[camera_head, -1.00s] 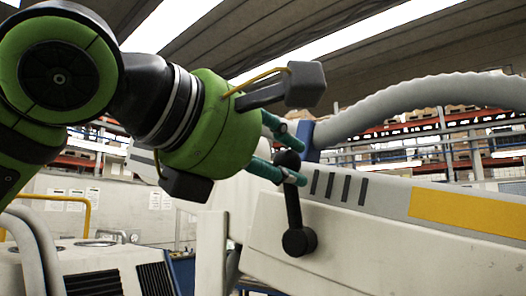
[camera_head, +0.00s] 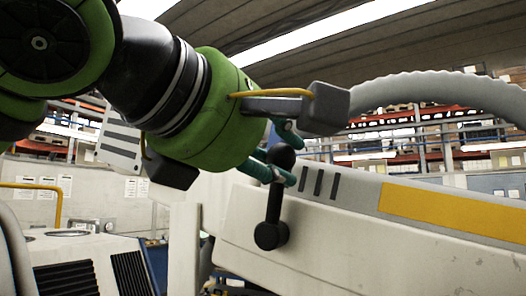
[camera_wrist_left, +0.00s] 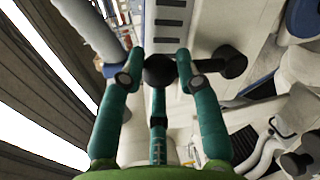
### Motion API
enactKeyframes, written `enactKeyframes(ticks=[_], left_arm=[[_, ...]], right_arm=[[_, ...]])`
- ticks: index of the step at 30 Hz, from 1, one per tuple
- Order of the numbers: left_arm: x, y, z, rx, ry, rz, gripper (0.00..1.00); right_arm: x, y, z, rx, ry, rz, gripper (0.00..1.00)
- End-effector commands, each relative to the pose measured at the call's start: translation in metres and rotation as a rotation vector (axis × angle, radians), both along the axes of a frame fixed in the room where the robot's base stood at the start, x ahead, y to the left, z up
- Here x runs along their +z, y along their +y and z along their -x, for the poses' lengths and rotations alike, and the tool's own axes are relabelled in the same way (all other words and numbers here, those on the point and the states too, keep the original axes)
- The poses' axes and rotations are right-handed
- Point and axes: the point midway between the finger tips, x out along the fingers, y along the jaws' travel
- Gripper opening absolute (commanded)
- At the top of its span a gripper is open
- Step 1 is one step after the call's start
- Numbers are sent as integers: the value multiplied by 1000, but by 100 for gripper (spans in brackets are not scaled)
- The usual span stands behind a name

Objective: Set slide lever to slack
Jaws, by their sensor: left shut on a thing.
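The slide lever (camera_head: 273,205) is a black bar with a ball knob (camera_head: 281,156) on top and a round pivot (camera_head: 271,235) below. My left gripper (camera_head: 284,165), with teal fingers, is shut on the knob. In the left wrist view the knob (camera_wrist_left: 159,70) lies between the fingertips, and the pivot (camera_wrist_left: 231,62) is to the right. The fingers partly hide the knob in the head view. My right gripper is not in view.
Dark slots (camera_head: 318,182) and a yellow panel (camera_head: 450,212) mark the arm to the right of the lever. A thick grey hose (camera_head: 440,88) curves above it. A white machine with black vents (camera_head: 65,280) stands at lower left. Shelves fill the background.

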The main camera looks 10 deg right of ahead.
Motion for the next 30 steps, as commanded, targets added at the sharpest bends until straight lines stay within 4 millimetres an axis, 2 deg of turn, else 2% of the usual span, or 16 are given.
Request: enactKeyframes(ticks=[2, 3, 4, 17, 30], left_arm=[[3, 2, -1, 4, -9, 4, 0], [3, 2, -1, 4, -9, 4, 45], [3, 2, -1, 4, -9, 4, 57], [3, 5, 4, 2, -4, 4, 58], [18, 61, 66, 3, -7, 6, 58]], right_arm=[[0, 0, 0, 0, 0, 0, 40], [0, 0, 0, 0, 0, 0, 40], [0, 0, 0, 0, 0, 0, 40], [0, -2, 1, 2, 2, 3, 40], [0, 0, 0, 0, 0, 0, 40]])
